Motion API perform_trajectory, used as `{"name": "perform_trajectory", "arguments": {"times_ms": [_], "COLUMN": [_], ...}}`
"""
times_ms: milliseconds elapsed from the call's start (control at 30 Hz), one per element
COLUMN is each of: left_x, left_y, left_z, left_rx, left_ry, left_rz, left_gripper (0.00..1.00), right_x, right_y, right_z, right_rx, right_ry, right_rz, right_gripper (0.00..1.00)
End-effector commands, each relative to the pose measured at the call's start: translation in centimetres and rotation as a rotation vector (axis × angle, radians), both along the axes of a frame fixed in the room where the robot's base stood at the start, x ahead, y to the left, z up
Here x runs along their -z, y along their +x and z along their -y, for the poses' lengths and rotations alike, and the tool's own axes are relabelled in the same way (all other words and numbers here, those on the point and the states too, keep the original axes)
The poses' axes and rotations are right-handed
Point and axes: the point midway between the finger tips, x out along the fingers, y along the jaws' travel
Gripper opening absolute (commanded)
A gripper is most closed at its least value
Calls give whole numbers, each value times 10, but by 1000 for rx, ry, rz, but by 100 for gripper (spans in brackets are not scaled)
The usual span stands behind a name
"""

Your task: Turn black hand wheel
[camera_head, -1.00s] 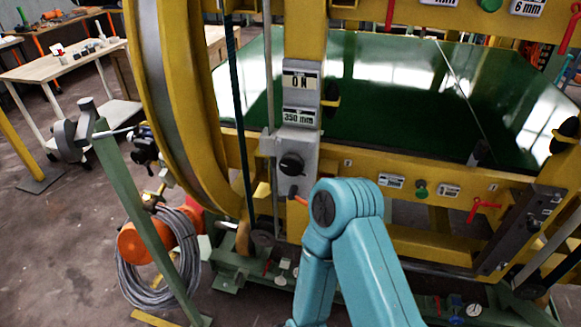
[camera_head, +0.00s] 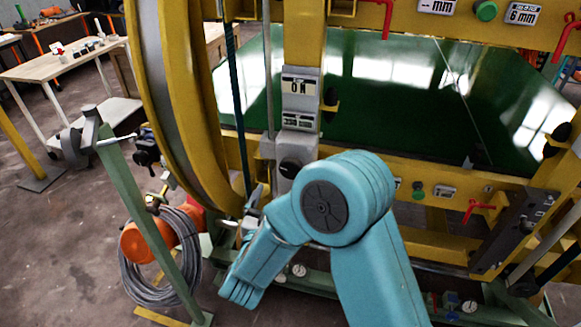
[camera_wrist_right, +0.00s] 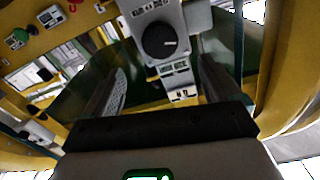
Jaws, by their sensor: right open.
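A round black hand wheel (camera_head: 289,168), like a knob, sits on the grey box on the yellow upright, below the "ON" and mm labels. In the right wrist view, the black wheel (camera_wrist_right: 159,41) shows whole, upper middle, upside down. My right gripper (camera_head: 254,203) is to the left of and below the wheel in the head view, partly hidden by its own wrist. In the right wrist view, my right gripper (camera_wrist_right: 161,78) is open and empty, its fingers wide apart, with the wheel beyond the gap between them. My left gripper is not in view.
A large yellow ring frame (camera_head: 178,110) stands left of the wheel. Yellow beams with red handles (camera_head: 482,207) run to the right. A green sloped panel (camera_head: 385,120) lies behind.

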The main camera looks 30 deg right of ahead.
Motion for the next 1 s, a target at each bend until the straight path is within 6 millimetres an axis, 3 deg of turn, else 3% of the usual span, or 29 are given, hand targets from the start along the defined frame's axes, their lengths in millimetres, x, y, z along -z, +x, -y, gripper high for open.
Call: {"name": "perform_trajectory", "arguments": {"times_ms": [200, 400, 600, 900, 1000], "left_x": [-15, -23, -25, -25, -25], "left_y": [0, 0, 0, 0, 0], "left_z": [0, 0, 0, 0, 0], "left_rx": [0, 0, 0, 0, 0], "left_ry": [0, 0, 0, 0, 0], "left_rz": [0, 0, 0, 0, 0], "left_gripper": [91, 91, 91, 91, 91], "right_x": [-2, -1, 0, 1, 1], "right_y": [34, 59, 71, 73, 73], "right_z": [43, 71, 84, 86, 86], "right_rx": [6, 3, 0, -1, -1], "right_ry": [1, 0, -1, 0, -1], "right_rz": [-2, -1, -2, -3, -2], "right_gripper": [91, 91, 91, 91, 58]}}
